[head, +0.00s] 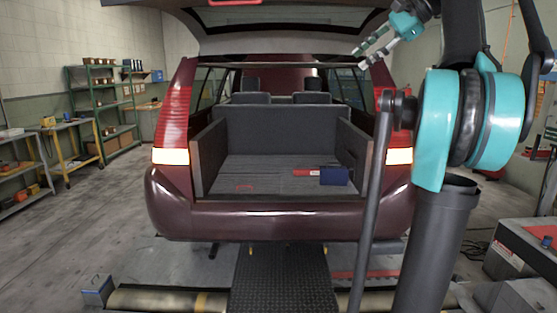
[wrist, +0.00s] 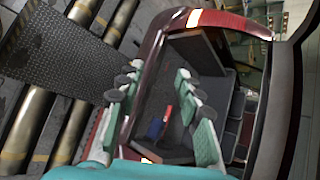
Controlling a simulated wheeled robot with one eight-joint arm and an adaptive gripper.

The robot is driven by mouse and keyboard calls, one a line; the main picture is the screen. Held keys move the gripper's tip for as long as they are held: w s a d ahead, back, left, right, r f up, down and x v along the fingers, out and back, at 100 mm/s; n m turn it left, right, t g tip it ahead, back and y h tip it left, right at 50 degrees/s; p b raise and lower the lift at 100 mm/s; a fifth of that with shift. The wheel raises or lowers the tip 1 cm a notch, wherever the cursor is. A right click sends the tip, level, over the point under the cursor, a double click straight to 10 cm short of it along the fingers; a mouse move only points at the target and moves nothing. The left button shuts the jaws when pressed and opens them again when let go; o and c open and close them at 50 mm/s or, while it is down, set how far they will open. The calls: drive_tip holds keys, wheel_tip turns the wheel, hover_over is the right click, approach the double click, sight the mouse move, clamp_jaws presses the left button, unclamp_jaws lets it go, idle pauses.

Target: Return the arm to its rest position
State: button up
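My gripper (head: 362,57) is raised at the upper right of the head view, in front of the car's upper right rear corner, with its fingers pointing down and left. In the wrist view my gripper (wrist: 156,75) has its two teal and dark fingers spread apart with nothing between them. My teal and dark arm fills the right side of the head view and hides part of the car's right rear side.
A dark red car (head: 260,220) stands with its tailgate raised. A dark blue box (head: 334,176) and a red item (head: 306,172) lie on its cargo floor. A ramp plate (head: 284,282) and rollers (head: 150,300) lie below. Shelves (head: 103,110) stand left; a red machine (head: 525,250) stands right.

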drive_tip(key=s+a+f+n+g+h, duration=0.1)
drive_tip(key=a+f+n+h, duration=0.15)
drive_tip(key=f, duration=1.65)
drive_tip(key=s+a+f+n+g+h, duration=0.15)
drive_tip(key=f+n, duration=0.25)
drive_tip(key=f, duration=1.6)
drive_tip(key=s+f+n+h, duration=0.2)
drive_tip(key=s+f+n, duration=0.1)
drive_tip(key=s+f, duration=0.6)
drive_tip(key=s+a+f+n+t+h, duration=0.1)
drive_tip(key=s+f+n+h, duration=0.1)
drive_tip(key=s+f, duration=0.7)
wheel_tip(320, 180, down, 9)
drive_tip(key=shift+s+r+n+h, duration=0.15)
drive_tip(key=shift+s+n+h, duration=0.15)
drive_tip(key=shift+n, duration=0.45)
